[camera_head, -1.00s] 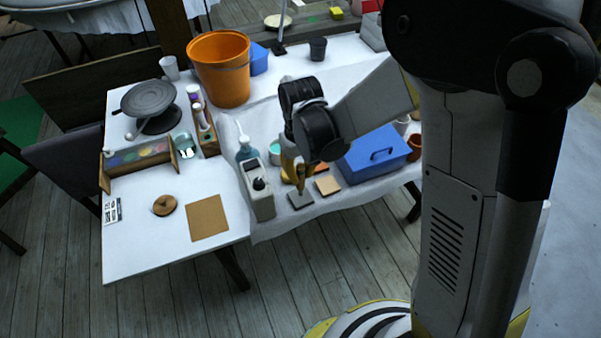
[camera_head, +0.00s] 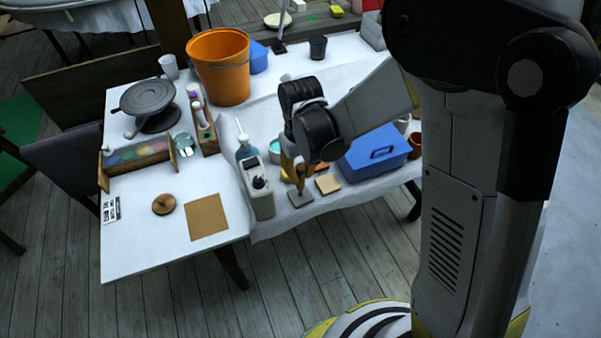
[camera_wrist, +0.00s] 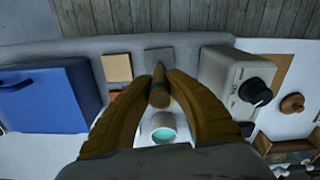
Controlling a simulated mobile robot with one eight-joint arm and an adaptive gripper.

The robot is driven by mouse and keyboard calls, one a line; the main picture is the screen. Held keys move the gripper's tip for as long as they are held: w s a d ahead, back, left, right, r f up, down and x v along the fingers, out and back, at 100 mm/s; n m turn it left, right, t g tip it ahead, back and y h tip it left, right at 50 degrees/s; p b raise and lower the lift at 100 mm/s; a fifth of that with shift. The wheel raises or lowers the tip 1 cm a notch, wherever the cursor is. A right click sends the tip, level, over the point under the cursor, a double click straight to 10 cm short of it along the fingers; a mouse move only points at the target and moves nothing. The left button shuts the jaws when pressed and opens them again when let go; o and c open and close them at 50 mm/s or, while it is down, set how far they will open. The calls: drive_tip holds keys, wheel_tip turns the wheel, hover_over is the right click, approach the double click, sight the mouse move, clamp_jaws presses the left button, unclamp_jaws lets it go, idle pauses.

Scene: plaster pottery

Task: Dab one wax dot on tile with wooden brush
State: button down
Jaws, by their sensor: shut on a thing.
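My gripper (camera_wrist: 158,88) is shut on the wooden brush (camera_wrist: 159,97), which stands out between the two yellow-brown fingertips. In the head view my gripper (camera_head: 300,178) is over the near edge of the white-covered table. A grey tile (camera_wrist: 159,55) lies just beyond the brush in the wrist view; it also shows under the gripper in the head view (camera_head: 300,198). I cannot tell whether the brush tip touches it. A beige tile (camera_wrist: 117,67) and a terracotta tile (camera_wrist: 113,95) lie beside it. A cup with teal content (camera_wrist: 163,128) is between the fingers' bases in the wrist view.
A grey device with a black knob (camera_head: 259,190) stands left of the grey tile, with a blue-grey bottle (camera_head: 246,153) behind it. A blue box (camera_head: 375,153) is to the right. An orange bucket (camera_head: 220,75) stands farther back. The table's front edge is close to the tiles.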

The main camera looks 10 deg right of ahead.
sight(300, 166)
drive_tip(key=shift+r+p, duration=1.55)
drive_tip(key=shift+r, duration=0.8)
drive_tip(key=shift+f, duration=0.1)
